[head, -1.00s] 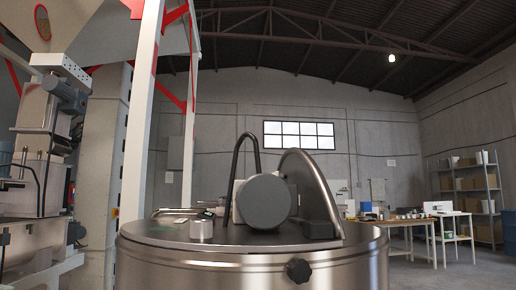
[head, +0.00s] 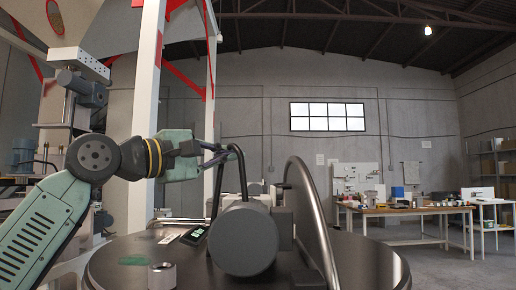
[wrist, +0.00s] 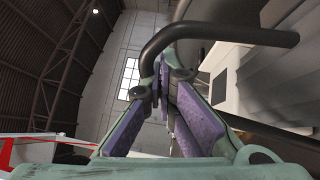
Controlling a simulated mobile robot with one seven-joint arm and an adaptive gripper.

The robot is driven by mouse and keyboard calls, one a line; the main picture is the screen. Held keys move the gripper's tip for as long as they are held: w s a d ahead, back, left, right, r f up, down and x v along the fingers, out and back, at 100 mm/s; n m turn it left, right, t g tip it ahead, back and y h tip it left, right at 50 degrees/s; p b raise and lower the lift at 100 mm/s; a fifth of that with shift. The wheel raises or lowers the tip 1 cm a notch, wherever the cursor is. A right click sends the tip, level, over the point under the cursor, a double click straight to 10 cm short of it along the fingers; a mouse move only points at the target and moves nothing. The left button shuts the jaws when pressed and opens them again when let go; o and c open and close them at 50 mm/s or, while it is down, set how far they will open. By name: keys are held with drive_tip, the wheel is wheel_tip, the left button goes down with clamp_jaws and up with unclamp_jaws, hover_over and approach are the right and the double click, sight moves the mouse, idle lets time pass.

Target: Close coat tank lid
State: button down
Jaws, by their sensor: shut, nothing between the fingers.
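The steel tank (head: 345,262) stands in front of me, its round dark top partly visible. A thin curved plate (head: 313,215), which looks like the raised lid seen nearly edge-on, stands upright right of the grey motor (head: 243,241). A dark bent bar (head: 241,165) rises behind the motor, left of the plate. My gripper (head: 224,156) reaches in from the left, shut and empty, with its tips close to the top of this bar. In the wrist view the purple-padded gripper fingers (wrist: 161,82) converge beside the dark bar (wrist: 225,33). I cannot tell whether they touch.
A small metal cylinder (head: 162,276) and a dark device (head: 195,235) sit on the tank top. White posts (head: 147,125) stand behind my arm. A workbench (head: 400,208) with small items is at the back right; the floor before it is clear.

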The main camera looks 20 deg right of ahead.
drive_tip(key=shift+t+y, duration=0.5)
drive_tip(key=p+x, duration=0.1)
drive_tip(key=x, duration=0.2)
drive_tip(key=w+p+x, duration=0.1)
drive_tip(key=x, duration=0.3)
drive_tip(key=p+x, duration=0.2)
drive_tip(key=x, duration=0.2)
drive_tip(key=shift+w+a+f, duration=0.1)
drive_tip(key=shift+w+a, duration=0.05)
drive_tip(key=shift+a, duration=0.25)
drive_tip(key=shift+s+d+p, duration=0.2)
drive_tip(key=shift+d, duration=0.35)
drive_tip(key=shift+s+d+p, duration=0.15)
drive_tip(key=shift+d, duration=0.35)
drive_tip(key=shift+s+d, duration=0.15)
drive_tip(key=shift+d, duration=0.45)
drive_tip(key=shift+s+d, duration=0.1)
drive_tip(key=shift+s, duration=0.1)
